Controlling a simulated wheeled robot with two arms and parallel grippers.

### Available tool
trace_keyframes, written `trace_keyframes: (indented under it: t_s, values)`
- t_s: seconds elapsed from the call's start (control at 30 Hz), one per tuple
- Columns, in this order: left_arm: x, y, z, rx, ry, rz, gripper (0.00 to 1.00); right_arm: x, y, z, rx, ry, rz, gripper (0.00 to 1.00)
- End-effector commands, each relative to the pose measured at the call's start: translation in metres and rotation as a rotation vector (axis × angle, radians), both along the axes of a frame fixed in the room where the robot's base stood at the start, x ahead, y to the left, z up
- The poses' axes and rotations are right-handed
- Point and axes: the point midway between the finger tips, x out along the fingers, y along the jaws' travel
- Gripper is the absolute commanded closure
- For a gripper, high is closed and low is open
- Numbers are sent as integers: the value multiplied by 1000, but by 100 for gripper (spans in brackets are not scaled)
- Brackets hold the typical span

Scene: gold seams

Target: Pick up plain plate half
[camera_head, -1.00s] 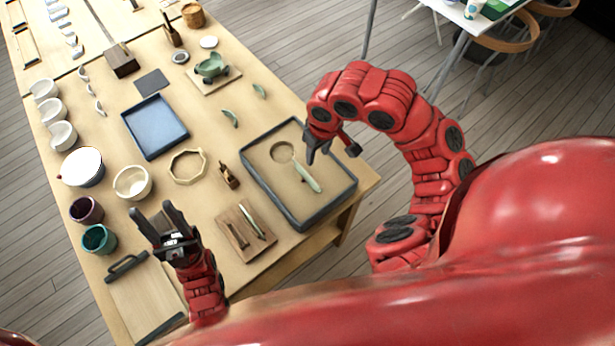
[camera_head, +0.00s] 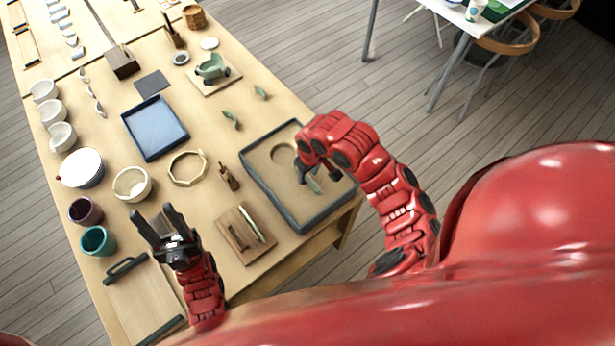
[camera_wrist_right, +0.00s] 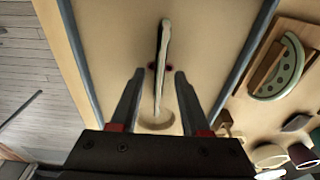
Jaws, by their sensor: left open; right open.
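The plain plate half (camera_head: 315,186) stands on edge in the sand of the dark-rimmed tray (camera_head: 268,205); it looks pale green. In the right wrist view the plate half (camera_wrist_right: 163,50) shows edge-on as a thin pale strip. My right gripper (camera_head: 317,172) is over the tray, partly hiding the plate half. In the right wrist view this gripper (camera_wrist_right: 156,82) is open, with the strip between its two fingers and a visible gap on each side. My left gripper (camera_head: 152,214) is open and empty at the table's front left.
A wooden block (camera_head: 236,240) with another green piece (camera_wrist_right: 278,68), pierced by holes, stands left of the tray. A round hollow (camera_wrist_right: 157,122) marks the sand. Bowls, cups (camera_head: 98,241) and a blue tray (camera_head: 155,128) occupy the left and middle of the table.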

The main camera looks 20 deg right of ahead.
Motion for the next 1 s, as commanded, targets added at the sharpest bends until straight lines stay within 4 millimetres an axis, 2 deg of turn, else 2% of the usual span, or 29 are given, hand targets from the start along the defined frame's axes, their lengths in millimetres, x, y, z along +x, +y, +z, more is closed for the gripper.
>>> trace_keyframes:
  t_s: [0.97, 1.0]
  values:
    - [0, 0, -4, 0, 0, 0, 50, 1, 0, -5, 1, -4, 0, 54]
    - [0, 0, -4, 0, 0, 0, 50, 1, 0, -5, 1, -4, 0, 59]
